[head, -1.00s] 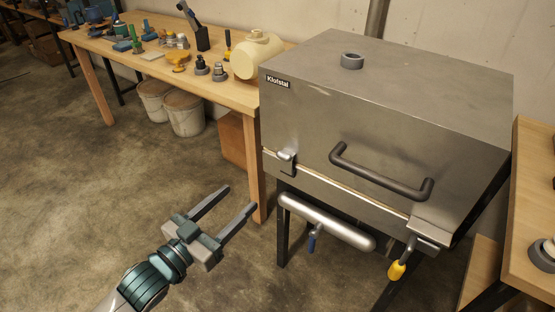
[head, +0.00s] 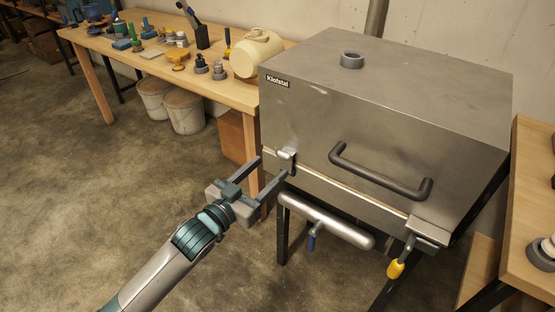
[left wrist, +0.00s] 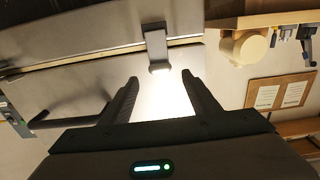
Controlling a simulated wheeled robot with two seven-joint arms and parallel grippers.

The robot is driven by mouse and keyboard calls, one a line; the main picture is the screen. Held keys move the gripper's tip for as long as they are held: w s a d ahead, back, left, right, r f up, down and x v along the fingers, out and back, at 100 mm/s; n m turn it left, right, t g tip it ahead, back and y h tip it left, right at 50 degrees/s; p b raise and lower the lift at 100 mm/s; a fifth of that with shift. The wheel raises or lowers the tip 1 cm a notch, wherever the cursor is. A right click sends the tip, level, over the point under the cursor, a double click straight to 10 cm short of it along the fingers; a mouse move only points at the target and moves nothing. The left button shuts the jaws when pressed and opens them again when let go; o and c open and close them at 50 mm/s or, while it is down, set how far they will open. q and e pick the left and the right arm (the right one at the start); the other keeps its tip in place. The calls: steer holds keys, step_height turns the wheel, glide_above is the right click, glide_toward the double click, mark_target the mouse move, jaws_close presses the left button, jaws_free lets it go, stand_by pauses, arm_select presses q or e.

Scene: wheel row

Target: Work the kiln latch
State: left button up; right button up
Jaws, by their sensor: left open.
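The grey steel kiln (head: 330,120) stands right of centre in the head view, its lid down. A small metal latch (head: 287,160) sits across the lid seam at its left front corner; it also shows in the left wrist view (left wrist: 156,48). My left gripper (head: 272,167) is open and empty, its fingertips close to this latch. In the left wrist view the latch lies just ahead of the gap between the fingers (left wrist: 160,80); I cannot tell if they touch it. A lever with a yellow grip (head: 396,269) hangs at the right front corner. My right gripper is out of view.
A dark lid handle (head: 380,174) and a silver bar (head: 325,222) with a blue-gripped lever (head: 312,241) stick out from the kiln. A workbench (head: 215,85) with tools stands at left, another table (head: 530,210) at right. The floor at front left is clear.

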mark_target(282, 158)
arm_select(q)
steer(key=shift+x, duration=2.65)
jaws_close()
